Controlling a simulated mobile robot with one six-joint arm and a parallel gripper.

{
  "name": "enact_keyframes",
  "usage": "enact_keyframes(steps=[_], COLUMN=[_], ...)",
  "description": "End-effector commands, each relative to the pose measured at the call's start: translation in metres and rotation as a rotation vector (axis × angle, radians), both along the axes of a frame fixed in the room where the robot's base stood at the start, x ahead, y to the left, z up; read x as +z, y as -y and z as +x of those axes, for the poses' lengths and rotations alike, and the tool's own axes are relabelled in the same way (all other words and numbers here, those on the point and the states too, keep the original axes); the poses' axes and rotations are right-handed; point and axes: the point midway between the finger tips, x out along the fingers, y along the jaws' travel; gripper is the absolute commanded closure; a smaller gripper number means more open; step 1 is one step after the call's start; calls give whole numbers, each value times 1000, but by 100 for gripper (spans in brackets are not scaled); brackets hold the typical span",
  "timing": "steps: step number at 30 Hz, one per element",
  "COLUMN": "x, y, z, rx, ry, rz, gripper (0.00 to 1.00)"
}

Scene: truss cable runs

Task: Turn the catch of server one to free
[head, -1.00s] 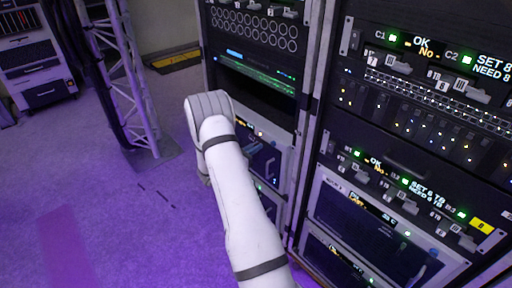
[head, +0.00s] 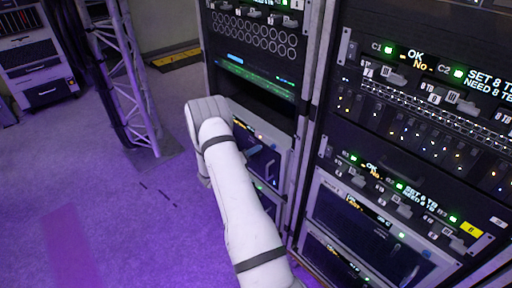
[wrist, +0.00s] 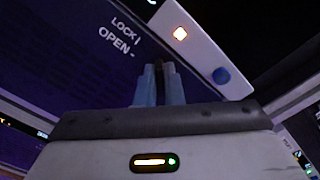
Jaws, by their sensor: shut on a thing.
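My gripper (wrist: 158,85) shows in the wrist view with its two blue fingertips close together around a small dark piece (wrist: 158,68), which looks like the catch. The fingers hide most of it. Beside it, on the dark server front (wrist: 60,65), are the printed marks LOCK and OPEN. Which mark the catch points to I cannot tell. In the head view my arm reaches to a server (head: 262,160) low in the left rack, and the forearm and wrist cover part of its front.
The right rack (head: 326,140) stands close beside my arm. A truss (head: 125,90) stands at the left; the floor between is clear.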

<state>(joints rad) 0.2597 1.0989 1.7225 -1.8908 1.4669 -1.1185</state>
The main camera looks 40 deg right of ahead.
Motion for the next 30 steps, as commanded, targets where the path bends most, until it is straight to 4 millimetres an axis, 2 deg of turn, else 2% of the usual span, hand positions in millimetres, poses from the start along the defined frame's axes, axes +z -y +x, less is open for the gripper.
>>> enact_keyframes(steps=[18,30], x=[0,-1], y=[-2,-2], z=[4,4], rx=[8,9], ry=[-550,-737], rz=[-44,-60], gripper=[100,100])
